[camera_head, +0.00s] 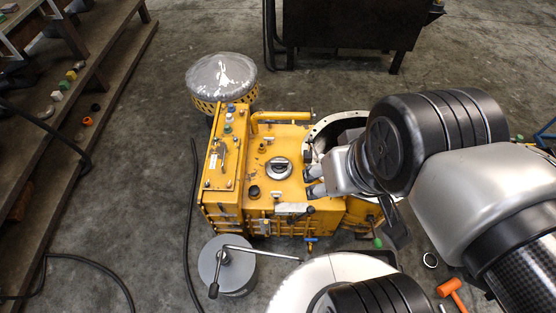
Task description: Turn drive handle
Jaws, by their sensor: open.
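The yellow transmission housing (258,190) sits on the floor in the middle of the view. A small dark lever with a ball end (306,212) sticks out at its front top edge, beside a light metal block. A bent metal crank handle (236,248) lies across a grey round drum (238,272) in front of the housing. I cannot tell which of these is the drive handle. My gripper (312,181) is open over the right part of the housing, next to the round flange opening, with its fingers pointing left. It appears to hold nothing. My arm hides the right side of the housing.
A plastic-covered round part (221,76) stands behind the housing. Black cables (192,220) run along the floor at left. A wooden bench (82,95) holds small parts.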

